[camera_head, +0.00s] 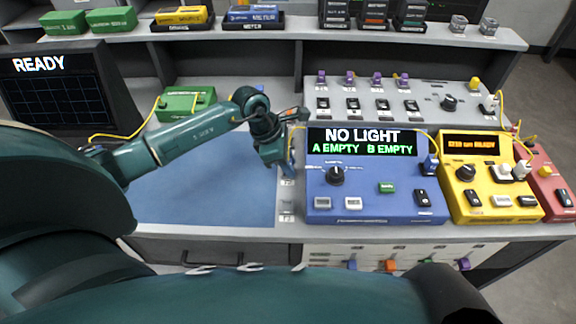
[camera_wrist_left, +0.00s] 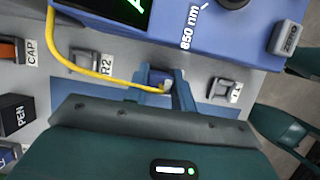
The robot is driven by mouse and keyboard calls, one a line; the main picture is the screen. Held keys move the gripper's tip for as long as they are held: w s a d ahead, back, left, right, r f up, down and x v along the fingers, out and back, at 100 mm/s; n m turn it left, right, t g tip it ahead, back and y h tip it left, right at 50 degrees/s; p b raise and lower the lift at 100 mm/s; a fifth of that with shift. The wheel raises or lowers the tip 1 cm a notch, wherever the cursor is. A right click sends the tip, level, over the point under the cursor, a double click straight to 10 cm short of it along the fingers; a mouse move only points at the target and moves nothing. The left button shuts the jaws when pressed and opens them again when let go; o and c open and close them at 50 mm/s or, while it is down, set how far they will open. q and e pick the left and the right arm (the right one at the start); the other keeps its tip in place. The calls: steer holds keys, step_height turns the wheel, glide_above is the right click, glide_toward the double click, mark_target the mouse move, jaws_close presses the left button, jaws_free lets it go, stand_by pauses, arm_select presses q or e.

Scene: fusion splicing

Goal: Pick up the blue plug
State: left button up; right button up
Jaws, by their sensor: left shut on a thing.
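My left gripper (camera_head: 287,172) reaches in from the left and points down at the left edge of the blue meter unit (camera_head: 375,205). In the left wrist view, its fingers (camera_wrist_left: 161,92) are shut on the blue plug (camera_wrist_left: 158,77), which has a pale end. A yellow cable (camera_wrist_left: 95,68) curves in from the upper left and ends at the plug. In the head view the plug is mostly hidden by the gripper. Whether the plug is still in its slot I cannot tell.
The blue unit's screen reads "NO LIGHT, A EMPTY, B EMPTY". A yellow unit (camera_head: 490,183) and a red unit (camera_head: 552,190) stand to its right. A grey switch panel (camera_head: 400,108) is behind. A green box (camera_head: 187,103) sits behind the mostly clear blue mat (camera_head: 210,190).

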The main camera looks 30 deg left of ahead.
arm_select(q)
steer(key=shift+c, duration=0.9)
step_height(320, 180, up, 10)
steer(key=shift+r+b, duration=0.1)
steer(key=shift+b, duration=0.5)
